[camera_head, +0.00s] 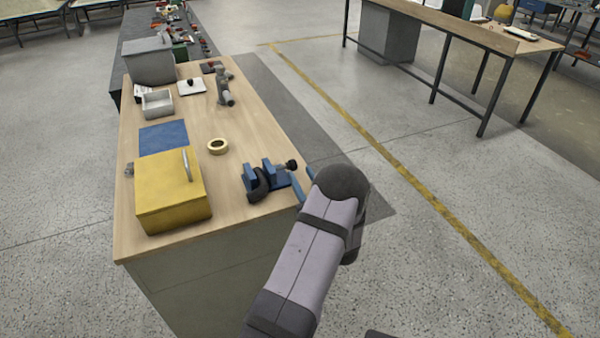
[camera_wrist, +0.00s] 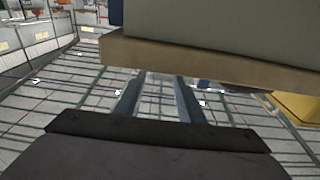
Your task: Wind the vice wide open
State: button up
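The blue vice (camera_head: 277,179) stands at the right edge of the wooden bench, with a dark curved part (camera_head: 257,186) on its near side. A black knob (camera_head: 292,165) sticks out at its right end. How far its jaws stand apart is too small to tell. My gripper (camera_head: 304,184) is just right of the vice, beside the bench edge, partly hidden by my arm. In the wrist view its two blue-grey fingers (camera_wrist: 162,88) stand apart with nothing seen between them. A small blue patch there, behind the right finger, may be the vice.
A yellow box (camera_head: 172,193) with a metal handle sits left of the vice. A tape roll (camera_head: 217,146), blue mat (camera_head: 163,136), grey tray (camera_head: 158,103) and upright grey fixture (camera_head: 223,88) are farther back. The bench edge (camera_wrist: 200,62) crosses the wrist view. Open floor lies right.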

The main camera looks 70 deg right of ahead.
aim_at(294, 162)
jog(key=shift+r+g+y+p, duration=0.3)
jog(key=shift+r+p, duration=0.3)
jog(key=shift+w+p, duration=0.1)
jog(key=shift+p, duration=0.55)
jog(key=shift+f, duration=0.2)
jog(key=shift+f+p+x, duration=0.2)
jog(key=shift+p+x, duration=1)
jog(key=shift+x, duration=2.45)
jog(key=c, duration=0.9)
